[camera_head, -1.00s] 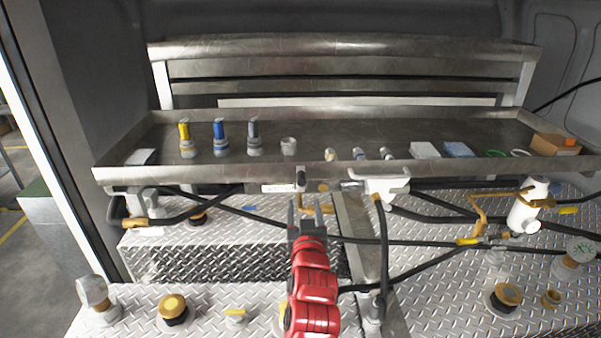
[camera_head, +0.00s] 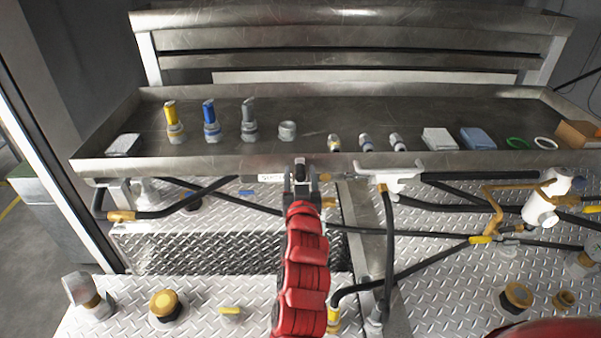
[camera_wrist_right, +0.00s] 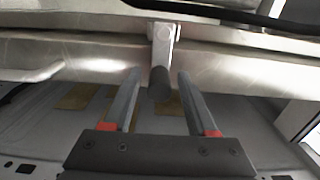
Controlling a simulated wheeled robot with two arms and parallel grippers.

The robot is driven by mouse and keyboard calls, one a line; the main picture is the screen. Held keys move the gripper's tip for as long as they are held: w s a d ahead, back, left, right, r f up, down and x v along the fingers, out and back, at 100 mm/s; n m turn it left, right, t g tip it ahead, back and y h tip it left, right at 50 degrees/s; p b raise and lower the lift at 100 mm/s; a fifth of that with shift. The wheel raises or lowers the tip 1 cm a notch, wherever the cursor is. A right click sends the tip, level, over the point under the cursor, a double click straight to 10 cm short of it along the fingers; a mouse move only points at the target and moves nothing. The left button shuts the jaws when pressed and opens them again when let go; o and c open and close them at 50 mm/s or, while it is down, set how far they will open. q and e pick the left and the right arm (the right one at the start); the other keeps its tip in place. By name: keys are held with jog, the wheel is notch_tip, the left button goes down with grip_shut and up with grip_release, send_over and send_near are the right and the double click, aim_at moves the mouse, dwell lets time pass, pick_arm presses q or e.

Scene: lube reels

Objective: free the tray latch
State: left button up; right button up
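The steel tray (camera_head: 110,163) runs across the camera_head view. Its latch (camera_head: 300,167), a small metal tab, hangs at the middle of the front edge. In the right wrist view the latch (camera_wrist_right: 164,42) is a pale bracket with a dark round knob (camera_wrist_right: 158,82) below it. My right gripper (camera_head: 301,183) is directly below and in front of the latch. In the wrist view its two fingers (camera_wrist_right: 157,90) are apart, with the knob between their tips and gaps on both sides. My left gripper is not in view.
On the tray stand yellow (camera_head: 174,122), blue (camera_head: 210,122) and grey (camera_head: 249,120) nozzles, small fittings and boxes. Black hoses (camera_head: 410,278) cross beneath the tray. A white valve body (camera_head: 541,206) is at right. Diamond plate (camera_head: 440,305) with capped fittings lies below.

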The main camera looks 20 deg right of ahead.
jog(key=shift+w, duration=0.1)
grip_shut()
dwell(1.1)
